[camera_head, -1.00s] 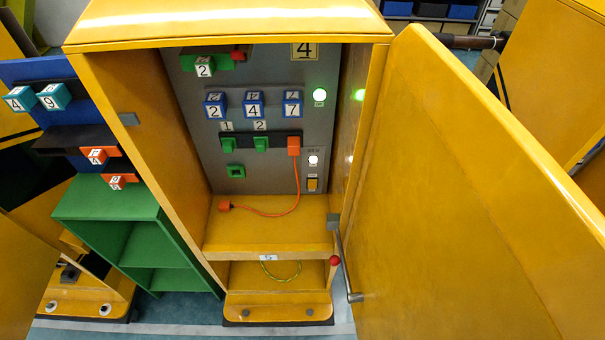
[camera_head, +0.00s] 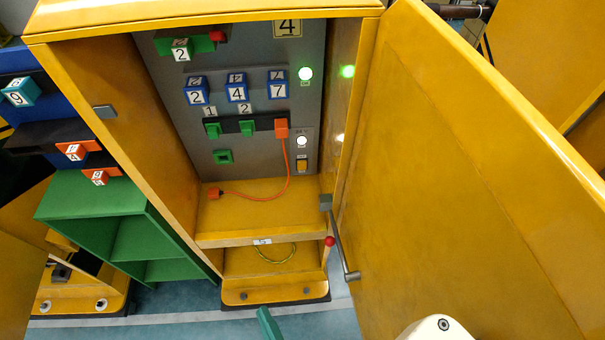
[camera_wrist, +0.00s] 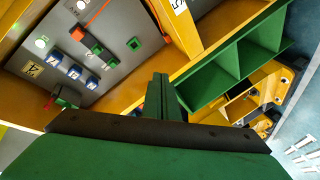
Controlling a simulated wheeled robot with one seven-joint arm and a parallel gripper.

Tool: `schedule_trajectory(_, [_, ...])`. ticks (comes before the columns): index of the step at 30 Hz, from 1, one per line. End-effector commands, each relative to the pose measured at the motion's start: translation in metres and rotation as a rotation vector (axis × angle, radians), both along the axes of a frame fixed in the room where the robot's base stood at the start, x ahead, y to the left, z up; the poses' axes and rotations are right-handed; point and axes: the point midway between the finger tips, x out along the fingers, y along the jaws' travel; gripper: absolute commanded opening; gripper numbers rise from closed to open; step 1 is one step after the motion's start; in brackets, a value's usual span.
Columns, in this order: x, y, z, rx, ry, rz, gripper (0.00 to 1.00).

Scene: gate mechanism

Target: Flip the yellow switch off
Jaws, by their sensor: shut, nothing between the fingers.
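The yellow switch (camera_head: 301,165) is a small square rocker in a dark frame at the lower right of the grey panel inside the open yellow cabinet. A white lamp (camera_head: 302,141) glows just above it. I cannot make out the switch in the wrist view. My gripper (camera_wrist: 160,92) is shut and empty, its green fingers together in the wrist view. The green tip of my gripper (camera_head: 268,322) also shows at the bottom edge of the head view, low in front of the cabinet and well away from the switch.
The cabinet's open yellow door (camera_head: 450,170) fills the right side, with a grey handle bar (camera_head: 339,240) at its near left edge. An orange cable (camera_head: 283,185) runs from a plug to the shelf. A green shelf unit (camera_head: 95,200) stands at left.

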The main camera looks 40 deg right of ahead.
Motion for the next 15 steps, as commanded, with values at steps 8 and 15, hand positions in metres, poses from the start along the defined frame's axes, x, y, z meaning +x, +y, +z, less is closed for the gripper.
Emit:
schedule_trajectory(8, [0.073,-0.062,-0.033,-0.760,0.077,-0.079,0.00])
schedule_trajectory(15, [0.131,-0.137,-0.046,-1.415,0.260,-0.157,0.00])
